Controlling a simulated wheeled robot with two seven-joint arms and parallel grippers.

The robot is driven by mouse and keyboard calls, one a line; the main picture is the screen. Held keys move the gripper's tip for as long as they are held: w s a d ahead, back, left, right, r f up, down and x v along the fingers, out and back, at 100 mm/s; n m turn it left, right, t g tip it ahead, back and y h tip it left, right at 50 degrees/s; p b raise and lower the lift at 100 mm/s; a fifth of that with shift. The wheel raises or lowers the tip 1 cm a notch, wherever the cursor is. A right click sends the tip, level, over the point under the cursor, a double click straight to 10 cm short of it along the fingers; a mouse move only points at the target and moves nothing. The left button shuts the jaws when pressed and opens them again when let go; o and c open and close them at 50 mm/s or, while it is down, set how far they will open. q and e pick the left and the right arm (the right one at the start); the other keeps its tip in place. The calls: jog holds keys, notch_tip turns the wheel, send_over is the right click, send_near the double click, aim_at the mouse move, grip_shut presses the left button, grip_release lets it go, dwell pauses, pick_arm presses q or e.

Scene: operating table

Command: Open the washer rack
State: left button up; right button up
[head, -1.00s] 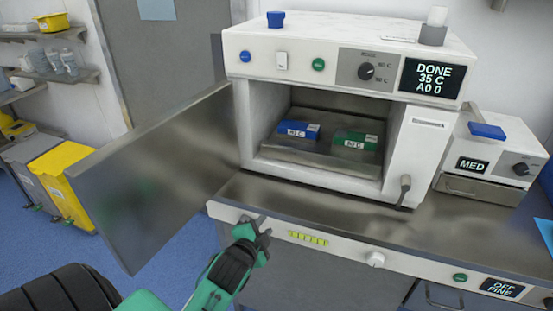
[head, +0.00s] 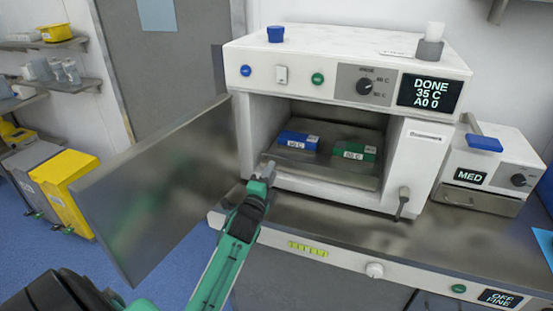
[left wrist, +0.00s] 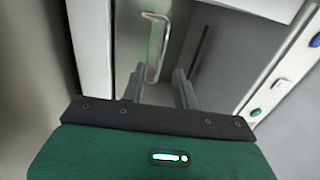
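The washer (head: 345,62) stands on the counter with its door (head: 160,185) swung wide open to the left. The grey washer rack (head: 325,168) sits inside the chamber and bears a blue box (head: 298,141) and a green box (head: 355,151). My left gripper (head: 267,168) is at the lower left of the chamber opening, close to the rack's front edge. In the left wrist view its two fingers (left wrist: 158,72) are apart and empty. A pale bent handle (left wrist: 157,45), seemingly on the rack, lies just beyond the fingertips; contact is not clear. My right gripper is not in view.
The open door bounds my left arm on the left. A lever (head: 402,203) hangs at the washer's lower right front. A smaller device (head: 490,175) marked MED stands to the right. The counter (head: 330,222) in front of the washer is clear.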

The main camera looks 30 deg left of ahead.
aim_at(276, 161)
pick_arm(q)
jog(key=p+x, duration=0.1)
jog(key=x, duration=0.4)
jog(key=shift+w, duration=0.3)
grip_shut()
